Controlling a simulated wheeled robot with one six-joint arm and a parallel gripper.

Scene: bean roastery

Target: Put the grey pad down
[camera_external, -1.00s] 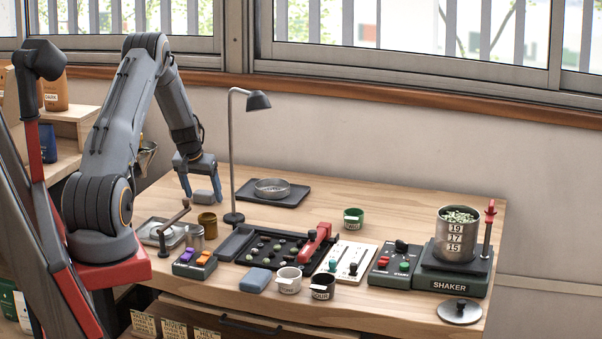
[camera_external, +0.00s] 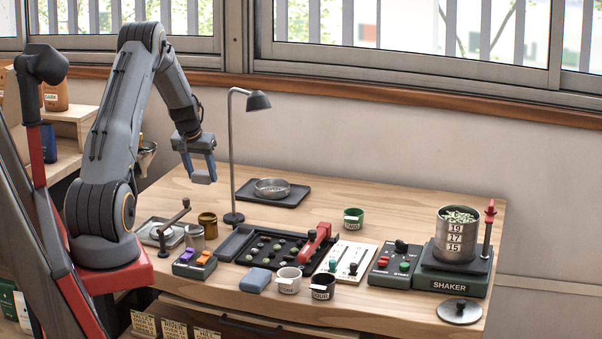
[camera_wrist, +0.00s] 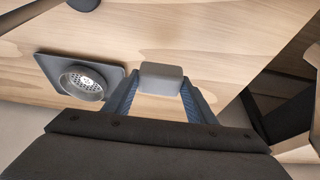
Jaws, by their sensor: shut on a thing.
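The grey pad (camera_wrist: 161,76) is a small rounded block between the blue fingers of my gripper (camera_wrist: 160,84) in the wrist view. My gripper is shut on it. In the external view my gripper (camera_external: 199,172) holds the pad (camera_external: 202,178) in the air above the back left of the wooden table (camera_external: 330,192), left of the lamp. The pad is clear of the tabletop. A similar blue-grey block (camera_external: 255,280) lies at the table's front.
A dark tray with a round sieve (camera_external: 272,188) is to the right, behind the lamp (camera_external: 233,150). A hand-crank device (camera_external: 165,230), a brown jar (camera_external: 208,225) and a black bean board (camera_external: 270,248) stand in front. Bare wood lies at the back left.

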